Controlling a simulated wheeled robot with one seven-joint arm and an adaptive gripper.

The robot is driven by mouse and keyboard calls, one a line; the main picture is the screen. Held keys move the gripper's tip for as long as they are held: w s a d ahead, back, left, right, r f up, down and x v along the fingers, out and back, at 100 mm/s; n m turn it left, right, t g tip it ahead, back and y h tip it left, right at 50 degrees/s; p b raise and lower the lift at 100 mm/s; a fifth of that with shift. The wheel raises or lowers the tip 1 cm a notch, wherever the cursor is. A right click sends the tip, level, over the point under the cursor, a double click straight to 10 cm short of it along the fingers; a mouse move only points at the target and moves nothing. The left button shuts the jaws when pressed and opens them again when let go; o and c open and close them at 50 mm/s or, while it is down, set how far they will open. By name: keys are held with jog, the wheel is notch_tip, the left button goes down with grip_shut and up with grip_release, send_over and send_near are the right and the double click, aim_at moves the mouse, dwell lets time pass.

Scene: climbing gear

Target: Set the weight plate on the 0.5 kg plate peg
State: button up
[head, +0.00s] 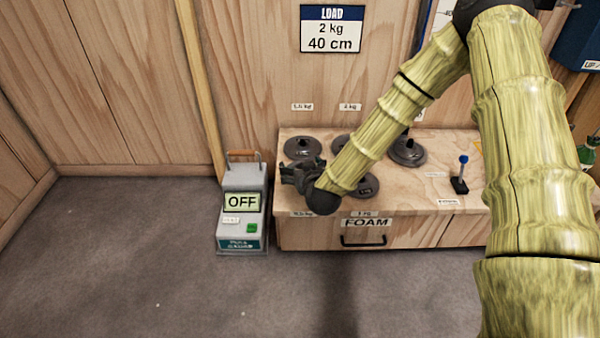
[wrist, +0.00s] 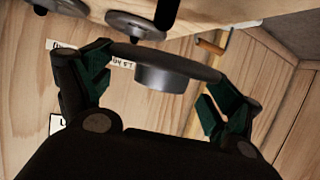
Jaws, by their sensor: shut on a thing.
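My gripper (head: 300,177) is at the front left of the wooden bench, close over the spot by the front-left label, which looks like 0.5 kg. In the wrist view my gripper (wrist: 160,75) has its green-padded fingers on both sides of a dark grey weight plate (wrist: 163,75) with a round hub, shut on its rim. In the head view I cannot clearly tell the held plate from the dark gripper and wrist. The 0.5 kg peg is hidden, so I cannot tell whether the plate is around it or above it.
Dark plates stand at the 1.5 kg place (head: 303,147), the 1 kg place (head: 368,187) and the back right (head: 407,152). A plate at the 2 kg place is partly behind my arm. A blue-knobbed lever (head: 461,172) stands right; a grey OFF box (head: 241,225) stands left on the floor.

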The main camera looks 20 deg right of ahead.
jog(key=shift+w+d+f+b, duration=0.15)
jog(key=shift+w+d+b, duration=0.45)
jog(key=shift+w, duration=0.15)
jog(key=shift+f+b, duration=2.5)
jog(key=shift+f, duration=0.3)
jog(key=shift+r+p, duration=0.1)
jog(key=shift+p, duration=0.75)
jog(key=shift+f, duration=0.5)
jog(key=o, duration=1.3)
jog(key=shift+s, duration=0.1)
jog(key=shift+p+v, duration=0.7)
jog(key=shift+v, duration=0.6)
jog(key=shift+p+v, duration=2.05)
jog(key=shift+v, duration=2.1)
